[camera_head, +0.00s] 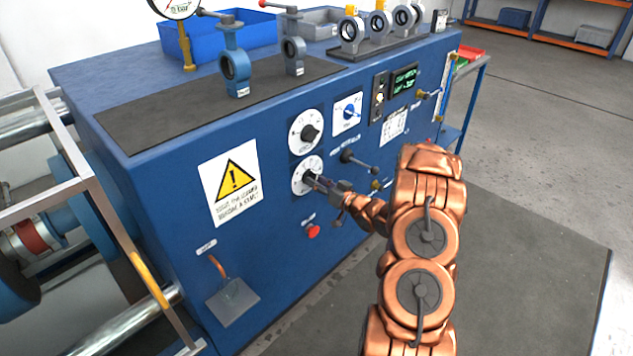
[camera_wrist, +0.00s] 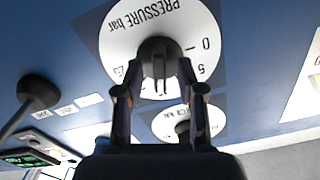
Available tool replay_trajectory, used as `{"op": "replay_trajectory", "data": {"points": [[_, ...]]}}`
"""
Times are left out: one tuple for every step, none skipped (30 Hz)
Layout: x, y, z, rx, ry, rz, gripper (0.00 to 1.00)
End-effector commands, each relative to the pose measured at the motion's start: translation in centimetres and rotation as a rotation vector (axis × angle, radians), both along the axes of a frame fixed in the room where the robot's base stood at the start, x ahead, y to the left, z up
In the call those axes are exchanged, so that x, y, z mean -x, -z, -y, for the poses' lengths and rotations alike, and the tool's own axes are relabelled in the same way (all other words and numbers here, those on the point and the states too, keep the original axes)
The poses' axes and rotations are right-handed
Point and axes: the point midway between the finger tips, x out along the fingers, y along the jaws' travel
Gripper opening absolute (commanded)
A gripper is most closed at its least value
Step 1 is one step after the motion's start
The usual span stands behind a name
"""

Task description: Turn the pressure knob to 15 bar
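The pressure dial (camera_head: 299,183) is the lower white round plate on the blue panel's front. In the wrist view the dial (camera_wrist: 126,42) appears upside down, with "PRESSURE bar" and the marks 0 and 5 readable. Its dark knob (camera_wrist: 158,50) sits at the centre. My gripper (camera_wrist: 161,74) is at the knob, one finger on each side, with pale dial face showing between fingers and knob. In the head view my gripper (camera_head: 314,181) reaches the dial from the right and covers part of it. Firm contact and the knob's exact setting cannot be told.
Another dial (camera_head: 300,143) sits just above. A lever handle (camera_head: 359,162) projects to the right, close to my gripper. A red button (camera_head: 313,231) is below and a warning sign (camera_head: 231,181) is left. Valves and a blue bin (camera_head: 205,40) stand on top.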

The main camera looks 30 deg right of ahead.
Motion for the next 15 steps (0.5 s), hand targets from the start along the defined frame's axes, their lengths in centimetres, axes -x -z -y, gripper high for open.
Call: {"op": "replay_trajectory", "data": {"points": [[0.6,0.0,0.3,0.000,0.003,-0.001,0.39],[1.0,0.0,0.4,0.001,0.003,0.000,0.39],[1.5,-0.1,0.5,0.001,0.004,0.001,0.39],[1.9,-0.1,0.7,0.000,0.004,0.001,0.39],[2.4,-0.1,0.8,0.000,0.005,0.002,0.39],[3.0,-0.1,0.9,-0.001,0.004,0.002,0.39],[3.5,-0.1,1.0,-0.002,0.005,0.001,0.39],[4.0,0.0,1.1,-0.002,0.006,0.001,0.39],[4.6,0.0,1.2,-0.003,0.005,0.000,0.39],[5.1,0.0,1.3,-0.003,0.005,-0.001,0.39],[5.5,0.1,1.4,-0.003,0.004,-0.002,0.39],[6.1,0.1,1.6,-0.003,0.005,-0.002,0.39],[6.5,0.1,1.7,-0.004,0.005,-0.002,0.39],[7.0,0.1,1.8,-0.002,0.006,-0.002,0.39],[7.5,0.1,2.0,-0.002,0.006,-0.002,0.39]]}}
